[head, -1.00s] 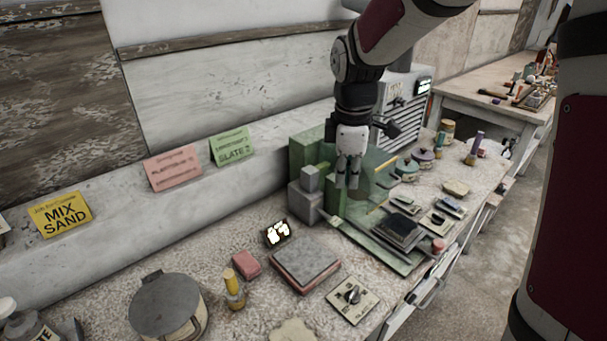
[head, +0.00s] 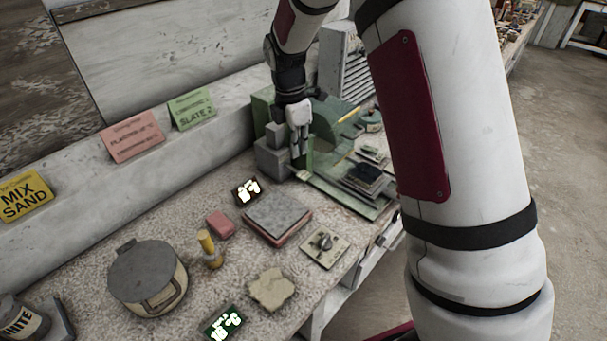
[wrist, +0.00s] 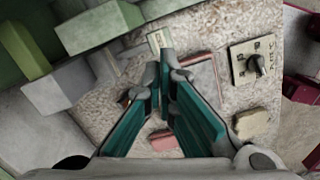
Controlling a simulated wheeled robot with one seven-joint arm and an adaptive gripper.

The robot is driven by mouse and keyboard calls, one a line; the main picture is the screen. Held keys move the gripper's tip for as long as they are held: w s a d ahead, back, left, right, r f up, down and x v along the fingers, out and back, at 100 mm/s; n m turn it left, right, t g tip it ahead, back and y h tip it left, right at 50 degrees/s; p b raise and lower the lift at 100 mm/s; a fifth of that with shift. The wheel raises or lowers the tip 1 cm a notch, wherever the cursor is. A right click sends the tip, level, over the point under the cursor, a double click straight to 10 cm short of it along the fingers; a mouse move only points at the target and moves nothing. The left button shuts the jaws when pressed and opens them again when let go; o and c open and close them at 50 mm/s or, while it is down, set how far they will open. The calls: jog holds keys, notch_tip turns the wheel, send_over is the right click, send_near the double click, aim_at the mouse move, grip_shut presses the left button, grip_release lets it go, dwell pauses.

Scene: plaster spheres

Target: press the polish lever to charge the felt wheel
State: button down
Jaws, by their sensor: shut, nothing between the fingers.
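The green machine (head: 262,113) stands against the back ledge with grey blocks (head: 271,160) at its near end. A small pale tab (head: 303,175), which looks like the lever's end, sticks out beside the blocks; it also shows in the wrist view (wrist: 159,38). My gripper (head: 299,158) points down just above this tab, right of the blocks. Its teal fingers (wrist: 161,64) are shut and empty, tips close to the tab in the wrist view. I cannot tell whether they touch it. The felt wheel is not clearly visible.
A grey-topped slab (head: 277,216), a knob plate (head: 324,245), a small lit display (head: 246,190) and a pink block (head: 220,225) lie in front. A lidded pot (head: 147,278) and yellow-capped bottle (head: 208,249) stand left. Dark plates (head: 364,178) lie right of my gripper.

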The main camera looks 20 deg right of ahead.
aim_at(302, 175)
jog(key=shift+d+f+b, duration=0.2)
jog(key=shift+f+b, duration=0.45)
jog(key=shift+f, duration=1.1)
jog(key=shift+d+f+b, duration=0.15)
jog(key=shift+f+b, duration=0.45)
jog(key=shift+f, duration=1.1)
